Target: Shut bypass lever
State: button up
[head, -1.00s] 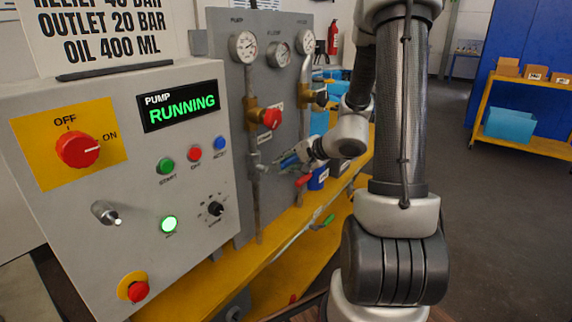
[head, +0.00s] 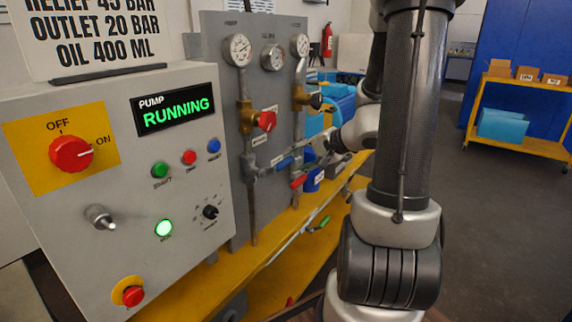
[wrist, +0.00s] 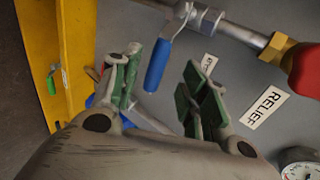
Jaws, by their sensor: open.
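A blue-handled lever (head: 284,161) sits on the pipework of the grey panel, its handle pointing right toward my gripper. In the wrist view the blue handle (wrist: 158,64) hangs from its metal pivot, between my two fingers in the picture, with a gap on both sides. My gripper (wrist: 163,78) is open, with green pads on its fingers. Whether the handle is between the fingertips or beyond them in depth, I cannot tell. In the head view my gripper (head: 318,148) is small and partly hidden. The small label by the lever (wrist: 208,64) is unreadable.
A red knob (head: 266,121) on a brass valve is close above the lever; its label reads RELIEF (wrist: 265,107). A red lever (head: 298,182) and a green-handled lever (head: 322,222) sit lower. The control box (head: 120,190) stands left, and the yellow bench (head: 285,265) runs below.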

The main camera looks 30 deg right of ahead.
jog(key=v, duration=0.4)
jog(key=shift+s+d+r, duration=0.1)
jog(key=shift+s, duration=0.1)
dwell(0.3)
jog(key=s+a+n+g+h, duration=0.2)
jog(key=s+n+g, duration=0.45)
jog(key=s, duration=0.95)
jog(key=a+r+n+h, duration=0.2)
jog(key=a+r+n, duration=0.1)
jog(key=r+n, duration=0.3)
notch_tip(320, 180, up, 2)
jog(key=shift+s+a+r+t+h, duration=0.2)
jog(key=shift+s+t+h, duration=0.2)
jog(key=shift+s, duration=0.1)
